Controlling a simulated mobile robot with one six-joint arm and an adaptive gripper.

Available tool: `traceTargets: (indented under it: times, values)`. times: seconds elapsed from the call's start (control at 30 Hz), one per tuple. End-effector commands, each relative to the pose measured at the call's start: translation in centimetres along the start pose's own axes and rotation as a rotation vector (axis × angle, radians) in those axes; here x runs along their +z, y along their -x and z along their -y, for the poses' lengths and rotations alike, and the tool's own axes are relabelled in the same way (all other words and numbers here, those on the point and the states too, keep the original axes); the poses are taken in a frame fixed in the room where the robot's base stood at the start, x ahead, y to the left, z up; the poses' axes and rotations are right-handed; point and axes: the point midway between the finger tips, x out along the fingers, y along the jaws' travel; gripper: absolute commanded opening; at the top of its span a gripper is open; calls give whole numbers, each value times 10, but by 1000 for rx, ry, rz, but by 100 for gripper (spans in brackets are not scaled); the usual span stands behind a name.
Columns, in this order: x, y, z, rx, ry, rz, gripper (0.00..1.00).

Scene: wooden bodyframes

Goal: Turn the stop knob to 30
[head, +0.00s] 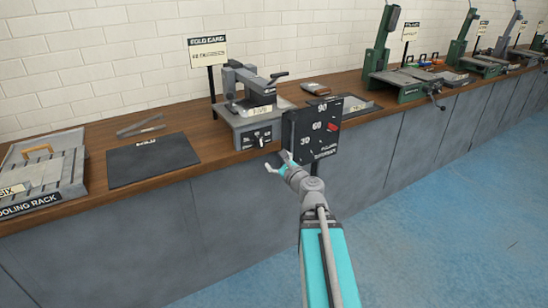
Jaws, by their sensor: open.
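A black panel (325,112) with white marks 90, 60 and 30 from top to bottom stands at the bench front, right of centre. A small red patch (331,127) shows on it next to 60. Lettering at its lower edge is too small to read surely. A grey bench machine (250,100) stands left of it, with a dark front plate and a small dark knob or lever (261,141). I cannot tell which part is the stop knob, nor its setting. My gripper (277,163) is open and empty, in front of the panel's lower left corner; contact cannot be told.
The wooden bench top (212,150) runs along a white brick wall. A dark mat (152,160) and grey tooling rack (45,175) lie left. A fold card sign (207,53) stands behind the machine. Green machines (400,80) stand right. The blue floor (450,210) is clear.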

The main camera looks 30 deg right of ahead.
Motion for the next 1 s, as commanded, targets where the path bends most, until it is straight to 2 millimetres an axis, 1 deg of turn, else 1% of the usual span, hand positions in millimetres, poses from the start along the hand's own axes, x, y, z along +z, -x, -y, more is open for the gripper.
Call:
traceTargets:
  times: [0.1, 0.57, 0.77, 1.0]
  values:
    - [0, 3, 0, 0, 0, 0, 86]
    - [0, 3, 0, 0, -23, 0, 86]
    - [0, 5, 0, 0, -153, 0, 86]
    - [-1, 10, 1, 0, -419, 0, 86]
